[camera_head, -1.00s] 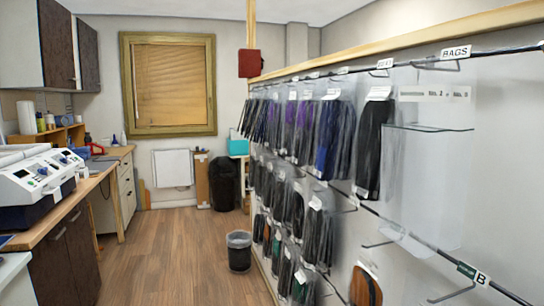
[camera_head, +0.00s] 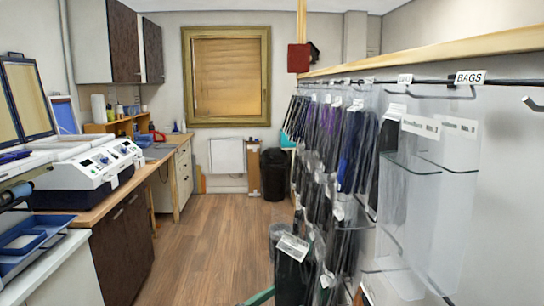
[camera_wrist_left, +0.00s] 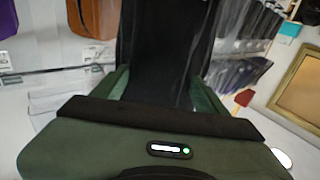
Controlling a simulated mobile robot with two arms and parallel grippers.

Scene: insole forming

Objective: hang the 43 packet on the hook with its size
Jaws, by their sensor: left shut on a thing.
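A dark packet with a white label at its top (camera_head: 292,268) is at the bottom centre of the head view, in front of the rack. The label print is too small to read. Part of my green left gripper (camera_head: 261,297) shows beside it at the bottom edge. In the left wrist view the green fingers of my left gripper (camera_wrist_left: 160,88) are shut on the black packet (camera_wrist_left: 160,45), which hangs beyond them. Rows of hooks with dark packets and small white tags (camera_head: 330,150) line the right wall; I cannot read their sizes. My right gripper is not in view.
Clear bags (camera_head: 450,190) hang under the BAGS tag (camera_head: 470,77) at the right. A white machine (camera_head: 95,165) stands on the left counter. A bin (camera_head: 276,174) stands at the back. The wooden floor (camera_head: 205,240) between counter and rack is free.

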